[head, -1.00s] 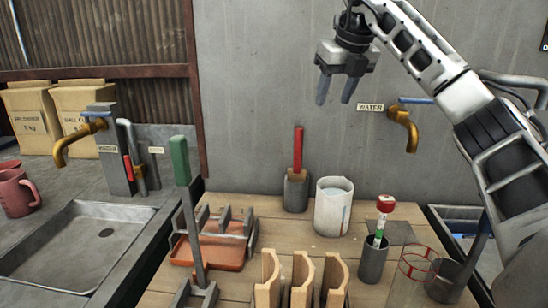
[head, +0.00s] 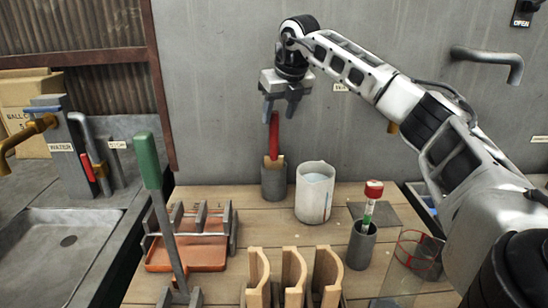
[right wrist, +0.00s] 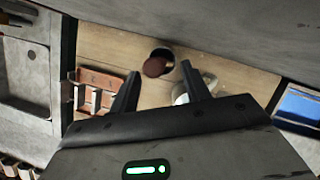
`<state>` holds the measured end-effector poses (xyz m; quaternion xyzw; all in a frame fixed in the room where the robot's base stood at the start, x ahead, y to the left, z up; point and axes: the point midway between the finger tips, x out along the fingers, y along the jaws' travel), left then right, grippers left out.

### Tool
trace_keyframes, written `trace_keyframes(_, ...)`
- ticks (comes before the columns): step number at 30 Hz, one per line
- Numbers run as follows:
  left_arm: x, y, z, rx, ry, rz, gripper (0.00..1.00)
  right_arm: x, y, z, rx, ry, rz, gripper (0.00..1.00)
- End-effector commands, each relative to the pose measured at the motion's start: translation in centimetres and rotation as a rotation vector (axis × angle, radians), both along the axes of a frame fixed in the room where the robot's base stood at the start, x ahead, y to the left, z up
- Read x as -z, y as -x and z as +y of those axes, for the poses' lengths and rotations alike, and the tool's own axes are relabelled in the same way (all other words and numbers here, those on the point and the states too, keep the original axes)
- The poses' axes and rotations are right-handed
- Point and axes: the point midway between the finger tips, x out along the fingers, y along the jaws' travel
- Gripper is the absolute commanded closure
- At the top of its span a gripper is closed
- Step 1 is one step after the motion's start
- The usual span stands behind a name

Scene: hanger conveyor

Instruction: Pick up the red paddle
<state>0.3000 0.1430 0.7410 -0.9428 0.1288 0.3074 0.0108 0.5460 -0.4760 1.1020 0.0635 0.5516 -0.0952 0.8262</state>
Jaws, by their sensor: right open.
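The red paddle (head: 273,140) stands upright in a small dark grey cup (head: 274,184) at the back of the wooden table, near the wall. My right gripper (head: 281,112) is open, pointing down just above the paddle's top end. In the head view the fingertips are close to the top, and I cannot tell whether they touch it. In the right wrist view the paddle's red end (right wrist: 155,67) lies beyond and between the open fingers (right wrist: 159,82). My left gripper is not in view.
A white beaker (head: 313,195) stands just right of the cup. A grey holder (head: 362,243) with a red-capped tube is further right. Wooden pieces (head: 294,272), a reddish tray (head: 187,252) and a green-handled lever (head: 148,160) are nearer. A sink (head: 50,245) is at left.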

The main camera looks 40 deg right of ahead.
Motion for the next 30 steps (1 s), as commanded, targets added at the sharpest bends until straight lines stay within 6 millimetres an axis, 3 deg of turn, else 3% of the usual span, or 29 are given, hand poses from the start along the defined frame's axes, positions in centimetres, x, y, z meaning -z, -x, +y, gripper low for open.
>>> trace_keyframes(8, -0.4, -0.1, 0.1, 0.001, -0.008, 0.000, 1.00, 3.6, -1.6, 0.1, 0.000, -0.001, 0.003, 0.53)
trace_keyframes(17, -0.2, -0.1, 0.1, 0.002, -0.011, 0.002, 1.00, 4.0, -1.8, 0.1, 0.000, 0.000, 0.000, 0.53)
trace_keyframes(22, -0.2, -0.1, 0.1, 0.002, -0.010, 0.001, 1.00, 4.0, -1.8, 0.1, 0.000, 0.000, 0.000, 1.00)
trace_keyframes(30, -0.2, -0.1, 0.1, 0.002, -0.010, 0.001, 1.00, 3.9, -1.8, 0.1, 0.000, -0.001, -0.001, 1.00)
